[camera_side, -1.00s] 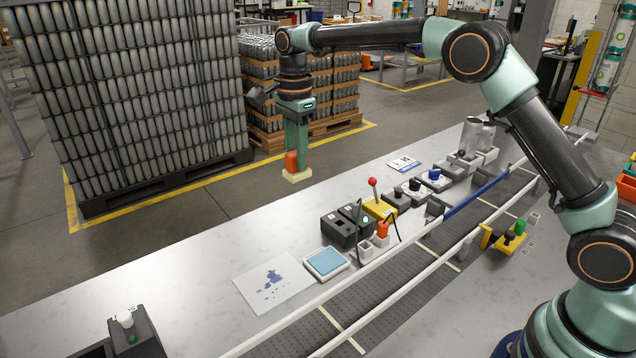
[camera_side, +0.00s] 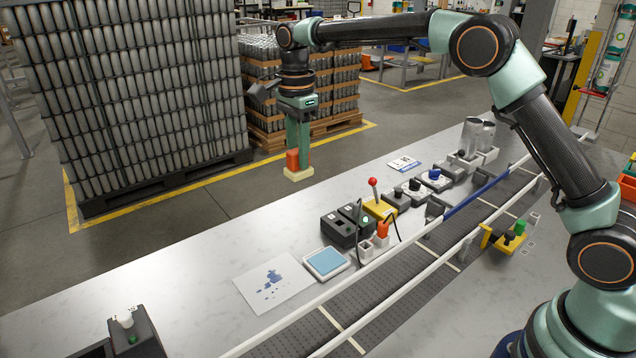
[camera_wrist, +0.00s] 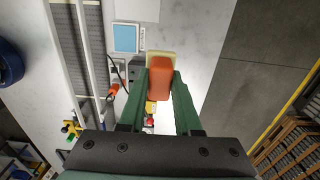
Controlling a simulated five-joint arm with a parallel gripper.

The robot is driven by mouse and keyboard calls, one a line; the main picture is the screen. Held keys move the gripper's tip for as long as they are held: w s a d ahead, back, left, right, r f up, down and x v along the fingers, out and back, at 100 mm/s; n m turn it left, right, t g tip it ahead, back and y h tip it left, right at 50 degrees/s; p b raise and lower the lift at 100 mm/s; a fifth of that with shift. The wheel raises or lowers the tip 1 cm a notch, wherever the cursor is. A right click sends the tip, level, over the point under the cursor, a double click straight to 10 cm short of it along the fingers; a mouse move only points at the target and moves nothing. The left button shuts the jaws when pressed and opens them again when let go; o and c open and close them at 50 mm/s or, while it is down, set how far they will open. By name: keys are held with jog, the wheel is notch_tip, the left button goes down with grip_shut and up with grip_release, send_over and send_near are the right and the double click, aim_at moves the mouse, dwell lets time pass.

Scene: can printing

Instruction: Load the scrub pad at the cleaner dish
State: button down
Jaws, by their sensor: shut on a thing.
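My gripper (camera_side: 297,150) is shut on the scrub pad (camera_side: 298,174), which has an orange handle and a cream pad at its lower end. I hold it upright in the air, near the far edge of the bench. In the wrist view, the green fingers of my gripper (camera_wrist: 162,78) are on both sides of the orange handle, and the cream edge of the scrub pad (camera_wrist: 158,54) shows beyond it. The cleaner dish (camera_side: 326,263) looks like a white-rimmed square with a light blue inside. It lies on the bench, apart from the pad; the wrist view shows it too (camera_wrist: 125,38).
A white sheet with blue blotches (camera_side: 274,283) lies left of the dish. Black boxes (camera_side: 340,230), a yellow box with a red-knobbed lever (camera_side: 379,208) and small holders stand right of it. A railed conveyor (camera_side: 400,265) runs along the near side.

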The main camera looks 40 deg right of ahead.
jog(key=shift+s+f, duration=1.55)
jog(key=shift+f, duration=1.1)
jog(key=shift+s+f, duration=1.5)
jog(key=shift+f, duration=1.1)
jog(key=shift+s+f, duration=1.55)
jog(key=shift+f, duration=1.1)
jog(key=shift+f, duration=0.6)
notch_tip(320, 180, up, 7)
jog(key=shift+d+r, duration=0.1)
